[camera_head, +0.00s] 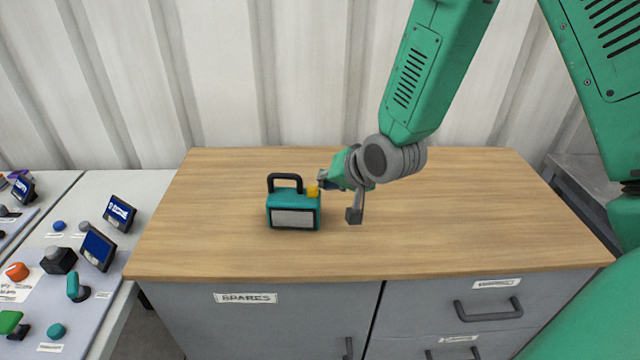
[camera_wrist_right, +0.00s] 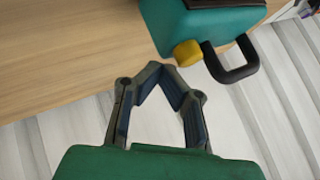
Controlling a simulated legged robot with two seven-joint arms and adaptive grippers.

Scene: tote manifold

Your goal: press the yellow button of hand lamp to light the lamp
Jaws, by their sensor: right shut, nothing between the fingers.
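The hand lamp (camera_head: 275,204) is a teal box with a black handle and a pale grey front panel that looks unlit. It stands upright on the wooden worktop. Its yellow button (camera_head: 313,191) is on top, at the right end. My right gripper (camera_head: 322,181) is shut and empty, with its tips right beside the button in the head view. In the right wrist view the shut fingertips (camera_wrist_right: 161,66) are close to the yellow button (camera_wrist_right: 187,53); I cannot tell if they touch it. The lamp (camera_wrist_right: 195,24) is partly cut off there. My left gripper is not in view.
The wooden worktop (camera_head: 460,220) is otherwise clear, on a grey cabinet (camera_head: 260,320) with drawers. To the left, a lower white table holds control panels (camera_head: 85,310) with several buttons and small screens. A corrugated white wall (camera_head: 300,70) stands behind.

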